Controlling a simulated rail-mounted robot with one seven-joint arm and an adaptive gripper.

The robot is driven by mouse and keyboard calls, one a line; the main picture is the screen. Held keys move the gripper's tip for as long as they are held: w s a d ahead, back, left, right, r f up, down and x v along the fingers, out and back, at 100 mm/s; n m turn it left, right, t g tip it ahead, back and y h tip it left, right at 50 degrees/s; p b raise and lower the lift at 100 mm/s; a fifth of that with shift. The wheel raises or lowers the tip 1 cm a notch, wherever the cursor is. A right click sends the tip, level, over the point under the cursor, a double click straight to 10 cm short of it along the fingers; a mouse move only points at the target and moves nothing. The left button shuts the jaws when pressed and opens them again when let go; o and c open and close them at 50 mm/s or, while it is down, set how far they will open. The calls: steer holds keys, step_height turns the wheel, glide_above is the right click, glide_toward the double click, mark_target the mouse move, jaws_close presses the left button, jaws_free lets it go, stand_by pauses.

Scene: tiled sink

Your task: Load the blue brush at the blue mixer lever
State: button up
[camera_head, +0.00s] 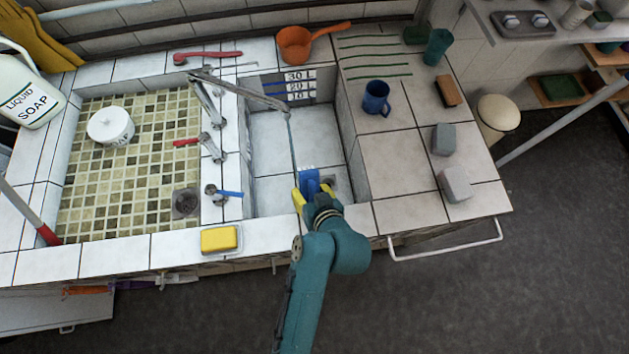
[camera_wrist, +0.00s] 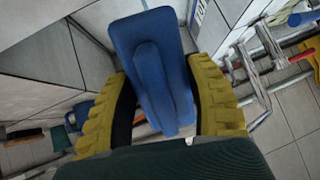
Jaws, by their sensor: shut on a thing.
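My gripper (camera_head: 313,192), with yellow fingers, is shut on the blue brush (camera_head: 309,181) over the near end of the right basin. In the wrist view the brush (camera_wrist: 150,60) sits between the two yellow fingers (camera_wrist: 163,105), its body extending up the picture. The pale bristle end faces the basin in the head view. The blue mixer lever (camera_head: 230,193) is left of my gripper, on the ledge between the basins. It lies apart from the brush.
A spout (camera_head: 240,90) reaches over the right basin. A red mixer lever (camera_head: 186,142) sits behind the blue one. A yellow sponge (camera_head: 219,239) lies on the front rim. A blue mug (camera_head: 376,98) and grey blocks (camera_head: 455,184) stand on the right counter.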

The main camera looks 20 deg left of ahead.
mark_target(305, 184)
steer(key=w+a+f+b, duration=0.2)
steer(key=w+a+b, duration=0.4)
steer(key=w+a, duration=0.1)
steer(key=shift+w+a+f, duration=0.15)
steer(key=shift+w+a, duration=0.25)
steer(key=shift+w, duration=0.4)
steer(key=shift+s+d+p, duration=1.15)
steer(key=shift+s+d, duration=0.2)
steer(key=shift+s, duration=0.15)
steer(key=shift+s+d+p, duration=1.15)
steer(key=shift+s+d, duration=0.2)
steer(key=shift+s, duration=0.15)
steer(key=p+v, duration=0.5)
steer(key=shift+s+d+r, duration=0.15)
steer(key=shift+d+r, duration=0.05)
steer(key=shift+r, duration=0.05)
steer(key=shift+s+d+r+p, duration=0.15)
steer(key=shift+s+d+p, duration=0.15)
steer(key=shift+p, duration=0.1)
steer(key=shift+a, duration=0.1)
